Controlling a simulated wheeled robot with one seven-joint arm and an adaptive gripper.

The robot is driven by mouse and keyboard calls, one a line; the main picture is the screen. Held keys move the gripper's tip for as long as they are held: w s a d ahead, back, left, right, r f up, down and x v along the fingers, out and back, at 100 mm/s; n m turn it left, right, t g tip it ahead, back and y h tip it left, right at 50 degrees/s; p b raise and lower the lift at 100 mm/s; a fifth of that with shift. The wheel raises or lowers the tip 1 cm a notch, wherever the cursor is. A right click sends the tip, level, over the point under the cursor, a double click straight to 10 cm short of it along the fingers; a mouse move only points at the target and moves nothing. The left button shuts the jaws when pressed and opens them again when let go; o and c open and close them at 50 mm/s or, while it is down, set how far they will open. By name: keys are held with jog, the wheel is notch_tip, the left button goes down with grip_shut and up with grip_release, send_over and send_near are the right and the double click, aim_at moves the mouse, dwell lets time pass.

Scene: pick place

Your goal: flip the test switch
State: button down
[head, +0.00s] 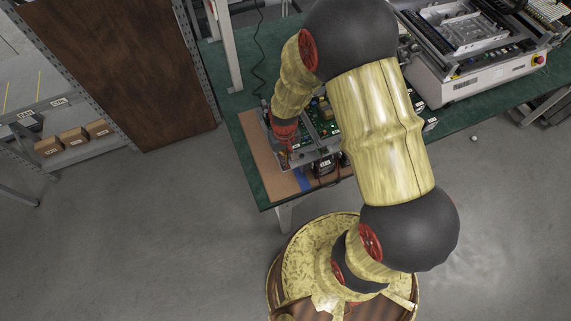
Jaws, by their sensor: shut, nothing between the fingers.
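My gripper (287,158) is small in the head view, at the end of my yellow and black arm. It points down at the front left part of a green circuit board (324,126) in a metal frame. Its fingers look closed, with nothing seen between them. I cannot tell whether the fingertips touch anything. The test switch cannot be made out; it is too small or hidden by my arm. A dark unit with cables (325,167) sits at the front edge of the board's frame, partly behind my arm.
A large grey machine (478,78) with a red knob stands at the back right. A brown panel (135,60) and small boxes (73,138) are at left. Open floor lies in front.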

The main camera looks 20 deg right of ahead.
jog(key=shift+f, duration=0.4)
jog(key=shift+r, duration=0.1)
jog(key=shift+r+p, duration=2.35)
jog(key=shift+r, duration=1.15)
jog(key=s+r+t+b, duration=0.2)
jog(key=s+r+b, duration=0.3)
jog(key=r, duration=0.8)
jog(key=s+r+t+b, duration=0.3)
jog(key=s+r+b, duration=0.2)
jog(key=s+r, duration=0.4)
notch_tip(320, 180, up, 4)
jog(key=shift+f+t+b, duration=0.1)
jog(key=shift+t+b, duration=0.2)
jog(key=shift+b, duration=0.1)
